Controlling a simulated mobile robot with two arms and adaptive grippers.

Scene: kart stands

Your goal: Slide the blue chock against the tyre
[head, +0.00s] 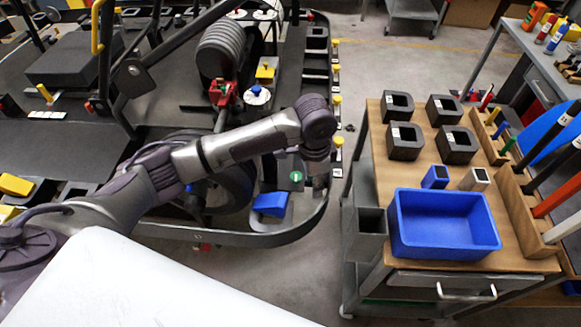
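The blue chock (270,203) sits low on the kart stand, by its near right corner. The dark tyre (232,188) is just to its left, partly hidden under my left arm. I cannot tell whether chock and tyre touch. My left gripper (319,186) points down to the right of the chock and slightly farther back, at the stand's right edge. It looks apart from the chock. Its fingers are small and dark, so I cannot tell if they are open or shut. My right gripper is out of view.
A curved dark rail (285,236) runs around the stand's near right corner. A wooden-topped cart (375,150) stands to the right, with a blue bin (445,245) and several black blocks. Grey floor (395,70) is open behind the cart.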

